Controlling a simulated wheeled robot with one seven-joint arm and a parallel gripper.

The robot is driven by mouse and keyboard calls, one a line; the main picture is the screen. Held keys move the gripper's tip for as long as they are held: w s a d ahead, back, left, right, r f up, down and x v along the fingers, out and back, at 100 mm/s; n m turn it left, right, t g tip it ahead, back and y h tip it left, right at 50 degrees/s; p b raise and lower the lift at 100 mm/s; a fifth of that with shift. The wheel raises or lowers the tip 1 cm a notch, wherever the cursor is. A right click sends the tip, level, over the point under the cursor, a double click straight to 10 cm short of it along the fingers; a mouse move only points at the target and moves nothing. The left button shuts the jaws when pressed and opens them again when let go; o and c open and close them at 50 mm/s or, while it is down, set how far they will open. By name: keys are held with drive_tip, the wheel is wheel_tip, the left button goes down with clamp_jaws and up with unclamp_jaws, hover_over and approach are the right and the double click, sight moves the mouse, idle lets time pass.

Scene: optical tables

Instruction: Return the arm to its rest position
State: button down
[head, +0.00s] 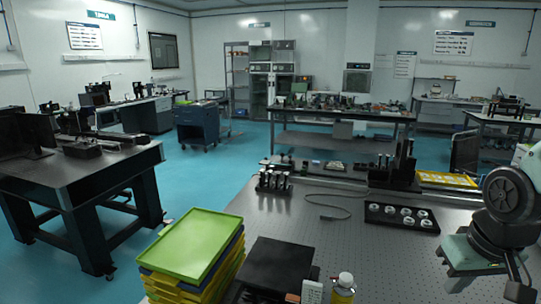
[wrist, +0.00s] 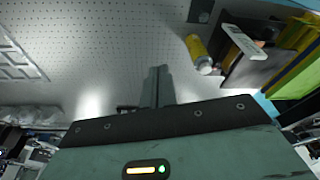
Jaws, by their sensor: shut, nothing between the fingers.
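My arm, pale green with dark joints, stands folded at the right edge of the head view, above the near optical table (head: 300,220). I cannot make out its fingertips in the head view. In the wrist view my gripper (wrist: 158,72) shows as two dark fingers close together, shut with nothing between them. They point out over the perforated tabletop (wrist: 110,45), apart from the objects around. How high they are above it is hard to tell.
A yellow bottle (head: 343,288) with a pale cap stands at the front, beside a black box (head: 275,268) and stacked green and yellow trays (head: 190,245). The bottle (wrist: 198,52) also shows in the wrist view. A black tray (head: 402,217) of white-ringed parts lies left of my arm.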

drive_tip(key=s+a+f+n+g+b, duration=0.1)
drive_tip(key=s+a+f+n+b, duration=0.1)
drive_tip(key=s+a, duration=0.5)
drive_tip(key=s+a+f+n+g+b, duration=0.1)
drive_tip(key=s+a+f+n+b, duration=0.2)
drive_tip(key=a, duration=0.8)
drive_tip(key=s+n+b, duration=0.2)
drive_tip(key=s+n, duration=0.1)
drive_tip(key=shift+s+g+y, duration=0.3)
drive_tip(key=shift+s, duration=0.05)
